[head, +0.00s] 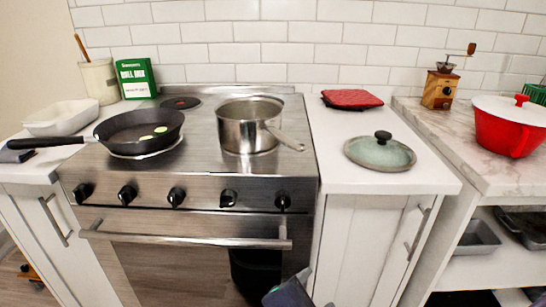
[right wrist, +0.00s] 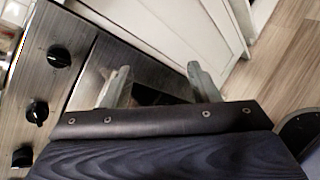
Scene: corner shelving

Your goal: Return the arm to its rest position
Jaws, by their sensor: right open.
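My right gripper (right wrist: 160,82) is open and empty in the right wrist view. Its two grey fingers stand apart, with the stove front and a white cabinet beyond them. In the head view only part of my right gripper (head: 298,285) shows, low at the bottom edge in front of the oven's right side. It is below the counter height and holds nothing that I can see. My left gripper is in neither view.
The stove (head: 190,190) carries a black frying pan (head: 120,125) and a steel pot (head: 242,135). A pot lid (head: 380,155) and a red trivet (head: 352,99) lie on the right counter. A red pot (head: 505,130) stands far right. The oven handle (head: 180,238) sticks out in front.

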